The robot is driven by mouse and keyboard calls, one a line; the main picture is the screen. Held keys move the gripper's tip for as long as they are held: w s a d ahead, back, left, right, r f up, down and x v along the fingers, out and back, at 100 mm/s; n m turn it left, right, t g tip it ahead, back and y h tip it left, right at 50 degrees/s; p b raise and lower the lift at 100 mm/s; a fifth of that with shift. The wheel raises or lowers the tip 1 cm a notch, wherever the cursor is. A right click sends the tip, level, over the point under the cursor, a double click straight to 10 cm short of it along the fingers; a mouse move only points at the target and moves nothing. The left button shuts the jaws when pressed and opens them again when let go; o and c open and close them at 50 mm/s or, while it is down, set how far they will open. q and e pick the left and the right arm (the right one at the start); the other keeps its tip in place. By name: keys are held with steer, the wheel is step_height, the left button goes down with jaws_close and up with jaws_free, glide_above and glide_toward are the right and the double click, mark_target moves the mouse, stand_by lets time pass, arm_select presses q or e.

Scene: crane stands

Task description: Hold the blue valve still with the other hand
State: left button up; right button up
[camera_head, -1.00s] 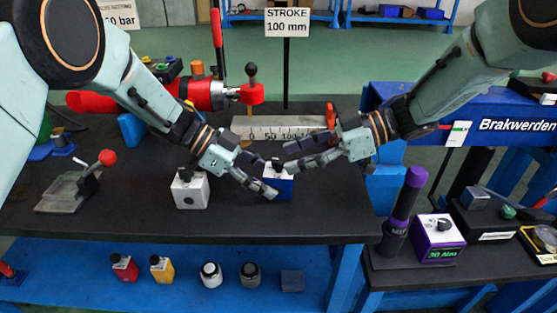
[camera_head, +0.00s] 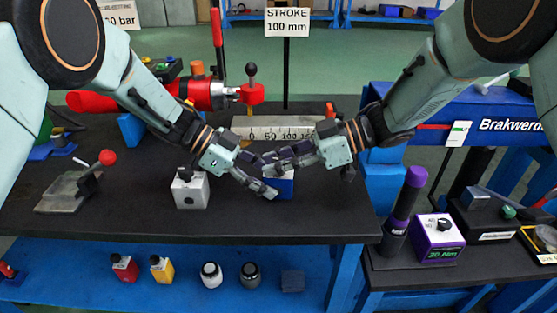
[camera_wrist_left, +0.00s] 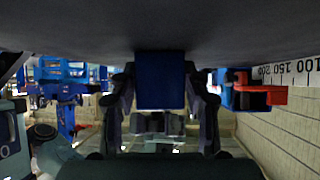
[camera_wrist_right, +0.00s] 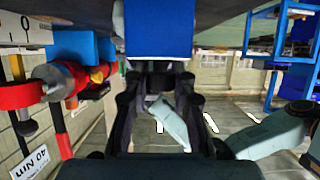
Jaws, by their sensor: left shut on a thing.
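The blue valve (camera_head: 286,187), a small blue block with a pale top, stands on the dark bench top. My left gripper (camera_head: 268,187) is shut on it from the left, and in the left wrist view the blue body (camera_wrist_left: 160,80) sits between its fingers. My right gripper (camera_head: 272,163) is over the valve's top, its fingers apart. In the right wrist view the blue body (camera_wrist_right: 158,28) lies just past these fingertips. The fingers hide the valve's top in the head view, so I cannot tell whether the right ones touch it.
A white block with a black knob (camera_head: 190,190) stands to the left. A ruler block (camera_head: 270,128) and a red cylinder device (camera_head: 200,95) are behind. A lever fixture (camera_head: 75,185) is at far left. Several bottles stand on the lower blue shelf (camera_head: 80,270).

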jaws_close()
steer(key=shift+m+t+h, duration=0.4)
steer(key=shift+m+t, duration=1.8)
steer(key=shift+t, duration=0.3)
steer(key=o, duration=0.6)
jaws_free()
steer(key=v, duration=1.2)
